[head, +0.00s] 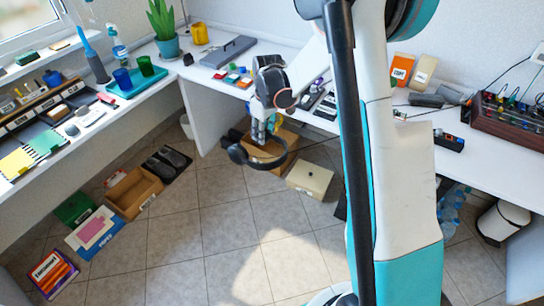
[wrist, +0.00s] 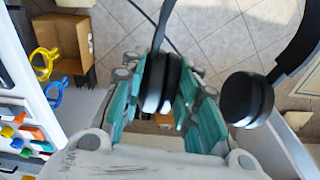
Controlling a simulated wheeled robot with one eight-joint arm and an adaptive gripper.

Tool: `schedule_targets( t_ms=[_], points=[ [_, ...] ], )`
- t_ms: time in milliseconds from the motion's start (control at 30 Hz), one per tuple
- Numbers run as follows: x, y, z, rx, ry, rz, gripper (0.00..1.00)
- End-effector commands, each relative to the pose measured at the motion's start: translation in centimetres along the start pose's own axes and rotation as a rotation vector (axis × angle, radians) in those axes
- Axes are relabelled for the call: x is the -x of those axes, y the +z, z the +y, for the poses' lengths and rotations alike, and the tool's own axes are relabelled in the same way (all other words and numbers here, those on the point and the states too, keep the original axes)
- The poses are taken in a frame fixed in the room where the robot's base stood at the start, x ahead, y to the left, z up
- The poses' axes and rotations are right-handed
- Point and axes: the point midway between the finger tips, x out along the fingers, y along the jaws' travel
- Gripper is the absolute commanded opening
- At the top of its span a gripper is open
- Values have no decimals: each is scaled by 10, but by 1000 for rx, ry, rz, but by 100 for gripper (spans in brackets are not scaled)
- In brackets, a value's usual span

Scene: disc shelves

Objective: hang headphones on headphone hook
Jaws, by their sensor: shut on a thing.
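Black headphones (head: 238,154) hang in the air below my gripper (head: 262,128) in the head view, in front of the desk's edge. In the wrist view, my gripper's teal fingers (wrist: 165,95) are shut on one ear cup (wrist: 158,85). The other black ear cup (wrist: 247,98) is free to the right, with the headband running up at the upper right. A yellow looped piece (wrist: 43,62) and a blue looped piece (wrist: 54,93) stick out beside the white desk edge in the wrist view. I cannot tell whether either is the headphone hook.
The white desk (head: 285,55) runs along the back wall, with a grey case (head: 228,50) and small items on it. An open cardboard box (head: 270,145) and a cream box (head: 310,179) stand on the floor below.

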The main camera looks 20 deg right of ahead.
Motion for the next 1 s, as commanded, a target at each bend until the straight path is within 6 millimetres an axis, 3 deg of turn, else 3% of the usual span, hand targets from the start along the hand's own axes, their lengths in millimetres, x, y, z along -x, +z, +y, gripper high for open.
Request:
schedule_targets(
  t_ms=[367, 467, 700, 833, 1000],
  points=[
    [-94, -37, 69, 609, 46, -338, 0],
    [-127, -45, 89, 819, 114, -445, 0],
    [-231, -49, 140, 1343, 427, -679, 0],
    [-272, -46, 156, 1491, 573, -734, 0],
    [-299, -43, 164, 1573, 672, -760, 0]
  ],
)
